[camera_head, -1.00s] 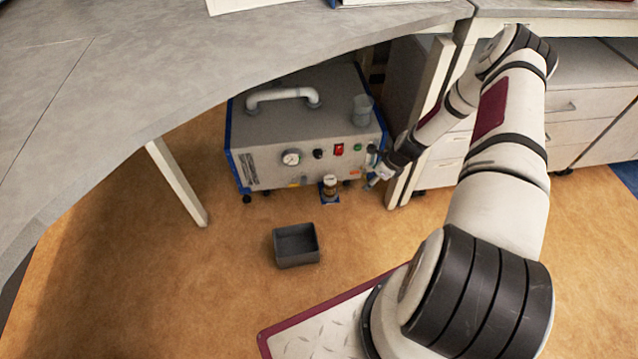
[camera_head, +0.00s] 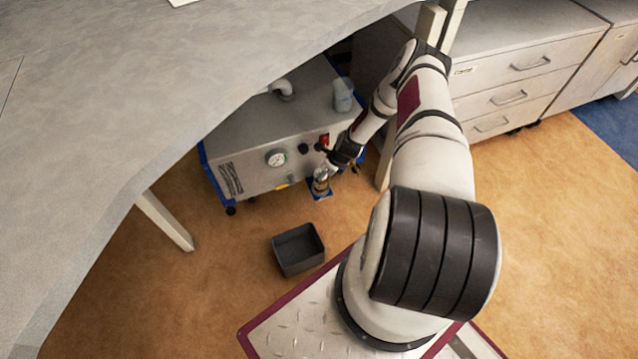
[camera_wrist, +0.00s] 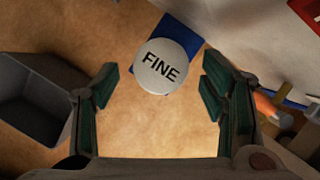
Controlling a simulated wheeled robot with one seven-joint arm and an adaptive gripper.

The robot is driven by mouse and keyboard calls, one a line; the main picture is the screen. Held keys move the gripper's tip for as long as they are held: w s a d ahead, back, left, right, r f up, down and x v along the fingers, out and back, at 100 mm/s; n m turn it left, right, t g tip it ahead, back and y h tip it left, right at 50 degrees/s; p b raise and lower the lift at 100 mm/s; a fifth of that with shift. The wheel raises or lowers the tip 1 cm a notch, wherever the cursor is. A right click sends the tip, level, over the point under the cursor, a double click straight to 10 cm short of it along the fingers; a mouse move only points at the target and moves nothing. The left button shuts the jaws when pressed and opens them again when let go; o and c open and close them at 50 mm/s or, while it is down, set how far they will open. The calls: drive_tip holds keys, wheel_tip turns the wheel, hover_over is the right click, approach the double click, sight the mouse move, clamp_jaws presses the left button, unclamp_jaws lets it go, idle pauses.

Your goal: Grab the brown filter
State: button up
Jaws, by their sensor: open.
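The brown filter (camera_head: 320,183) stands upright on a small blue square on the floor, close to the front of the machine. In the wrist view its round white top (camera_wrist: 161,66) reads "FINE", and its body is hidden beneath. My gripper (camera_head: 330,170) is at the filter in the head view, small and partly hard to make out. In the wrist view my gripper (camera_wrist: 157,95) is open, with one green-padded finger on each side. The white top lies between and a little beyond the fingertips, with gaps on both sides, not gripped.
A grey machine (camera_head: 262,150) with a gauge and knobs stands under the curved grey table (camera_head: 120,110). An empty dark grey bin (camera_head: 298,249) sits on the floor; it also shows at left in the wrist view (camera_wrist: 40,100). White drawers (camera_head: 510,70) stand at right.

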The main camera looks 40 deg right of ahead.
sight(321, 187)
drive_tip(key=shift+b+x, duration=1.45)
drive_tip(key=shift+x, duration=1.85)
drive_tip(key=shift+c, duration=0.2)
drive_tip(key=c, duration=1.3)
